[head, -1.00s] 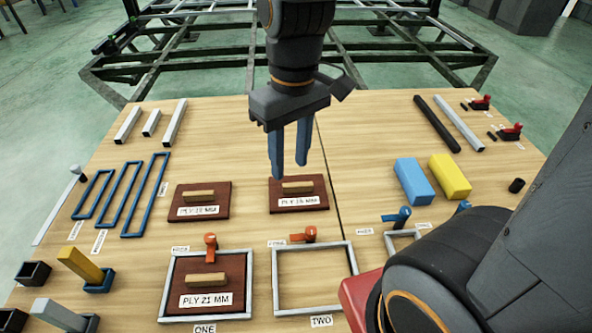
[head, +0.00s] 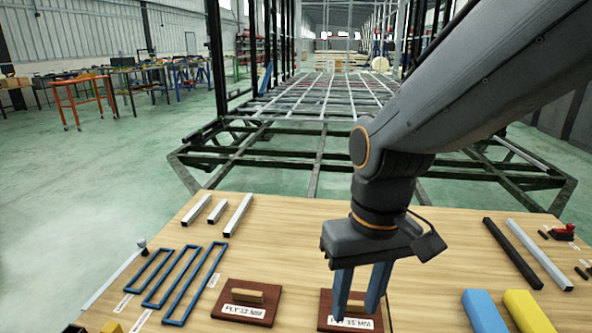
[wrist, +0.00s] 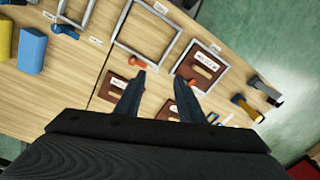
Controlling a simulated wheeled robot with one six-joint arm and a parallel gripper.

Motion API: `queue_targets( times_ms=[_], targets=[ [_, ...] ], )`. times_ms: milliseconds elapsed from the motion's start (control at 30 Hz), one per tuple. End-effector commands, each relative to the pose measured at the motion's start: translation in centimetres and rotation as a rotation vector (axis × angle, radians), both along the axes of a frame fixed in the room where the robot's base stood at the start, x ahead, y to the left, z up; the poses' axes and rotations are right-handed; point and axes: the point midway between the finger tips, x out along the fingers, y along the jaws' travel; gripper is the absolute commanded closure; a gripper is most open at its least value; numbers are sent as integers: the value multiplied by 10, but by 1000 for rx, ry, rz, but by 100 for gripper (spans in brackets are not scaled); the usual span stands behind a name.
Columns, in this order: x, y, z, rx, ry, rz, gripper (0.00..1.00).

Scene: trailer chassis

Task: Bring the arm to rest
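My gripper (head: 361,290) hangs fingers-down over the wooden table (head: 255,262). Its two blue-grey fingers are apart with nothing between them. In the head view it stands in front of the ply 15 mm board (head: 333,322) and partly covers it. In the wrist view the open fingers (wrist: 165,97) point toward the tabletop, with small red-brown boards around them. My arm reaches in from the upper right.
A ply 12 mm board (head: 229,313) and blue frames (head: 190,285) lie to the left. Blue (head: 484,312) and yellow (head: 527,312) blocks lie to the right. The trailer chassis (head: 325,140) stands behind the table. The wrist view shows a grey frame (wrist: 146,34).

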Motion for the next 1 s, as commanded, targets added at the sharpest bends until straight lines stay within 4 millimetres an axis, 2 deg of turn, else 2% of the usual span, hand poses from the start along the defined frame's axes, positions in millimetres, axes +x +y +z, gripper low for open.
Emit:
queue_targets(
  times_ms=[267, 567, 767, 1000],
  targets=[
    [0, 0, 0, 0, 0, 0, 64],
    [2, -14, 19, -12, 1, -43, 64],
    [3, -27, 34, -22, 3, -83, 64],
    [2, -54, 59, -38, 7, -150, 64]
  ],
)
